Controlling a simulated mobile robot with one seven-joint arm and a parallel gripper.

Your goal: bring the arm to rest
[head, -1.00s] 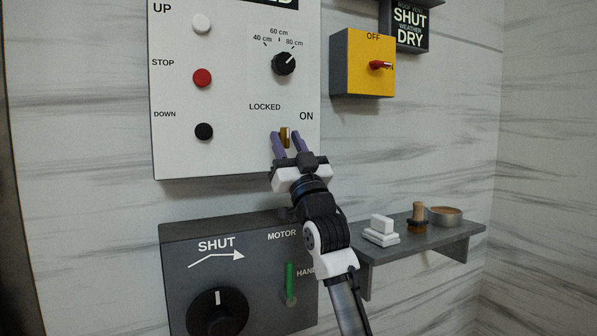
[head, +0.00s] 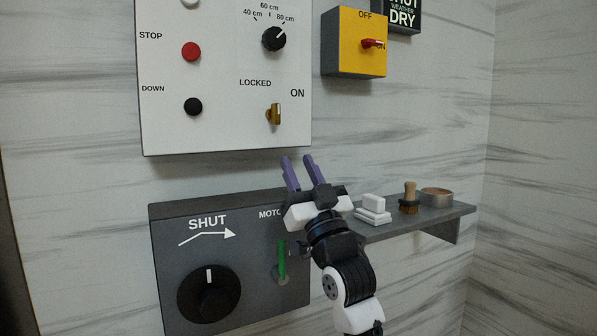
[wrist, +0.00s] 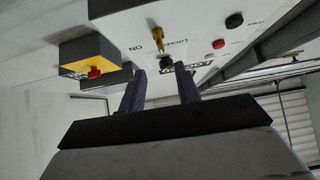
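My gripper (head: 299,174) has two purple fingers, held apart with nothing between them. In the head view it is below the white control panel (head: 225,137) and in front of the top right of the grey motor box. The brass key (head: 274,114) stands in the panel's LOCKED/ON switch, above and left of my fingertips and clear of them. In the wrist view the key (wrist: 157,42) shows ahead, beyond the open fingers (wrist: 158,78).
The grey box (head: 170,250) has a black knob (head: 209,294) and a green lever (head: 282,260), close to my wrist. A shelf (head: 440,217) at right holds a white block (head: 373,208), a brush (head: 409,197) and a round dish (head: 436,196). A yellow switch box (head: 345,45) hangs above.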

